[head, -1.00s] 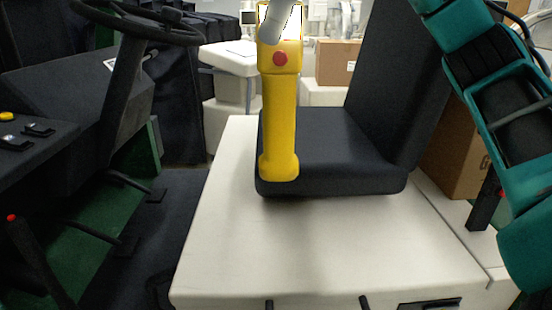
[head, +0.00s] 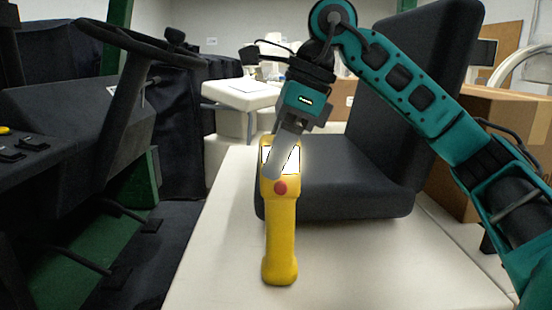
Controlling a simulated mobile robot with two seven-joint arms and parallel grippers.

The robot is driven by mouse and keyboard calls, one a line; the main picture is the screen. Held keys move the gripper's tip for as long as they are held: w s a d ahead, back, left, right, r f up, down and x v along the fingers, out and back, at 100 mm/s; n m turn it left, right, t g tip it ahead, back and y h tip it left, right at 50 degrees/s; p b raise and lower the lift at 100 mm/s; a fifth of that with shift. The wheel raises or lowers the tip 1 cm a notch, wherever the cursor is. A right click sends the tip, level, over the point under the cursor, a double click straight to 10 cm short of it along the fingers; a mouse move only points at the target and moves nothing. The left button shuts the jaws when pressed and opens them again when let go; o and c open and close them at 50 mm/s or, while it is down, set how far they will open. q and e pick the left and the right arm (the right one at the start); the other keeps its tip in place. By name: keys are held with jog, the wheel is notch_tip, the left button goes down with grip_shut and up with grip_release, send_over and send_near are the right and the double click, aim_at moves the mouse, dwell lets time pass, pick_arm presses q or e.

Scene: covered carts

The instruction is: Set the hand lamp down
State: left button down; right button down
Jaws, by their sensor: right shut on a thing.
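The hand lamp (head: 281,235) is yellow with a red button and a bright lit panel near its top. It is upright in the middle of the head view, in front of the black seat and over the white cart top (head: 220,235). My right gripper (head: 285,155) is shut on the lamp's upper end, with a grey finger across the lit panel. I cannot tell whether the lamp's lower end touches the white surface. My left gripper is not in view.
The black seat (head: 335,190) with its tall backrest stands behind the lamp. A steering wheel (head: 135,42) and dark console (head: 60,115) are at the left. Cardboard boxes (head: 500,115) stand at the right. The white top is bare around the lamp.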

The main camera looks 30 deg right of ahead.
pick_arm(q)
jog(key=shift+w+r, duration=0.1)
pick_arm(e)
jog(key=shift+f, duration=0.2)
jog(key=shift+c, duration=2.2)
grip_release()
jog(key=shift+r, duration=0.35)
pick_arm(q)
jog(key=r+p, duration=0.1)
jog(key=p, duration=0.1)
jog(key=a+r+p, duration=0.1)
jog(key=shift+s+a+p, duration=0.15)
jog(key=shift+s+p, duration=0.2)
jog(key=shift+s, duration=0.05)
pick_arm(e)
jog(key=v, duration=1.1)
jog(key=shift+r, duration=0.3)
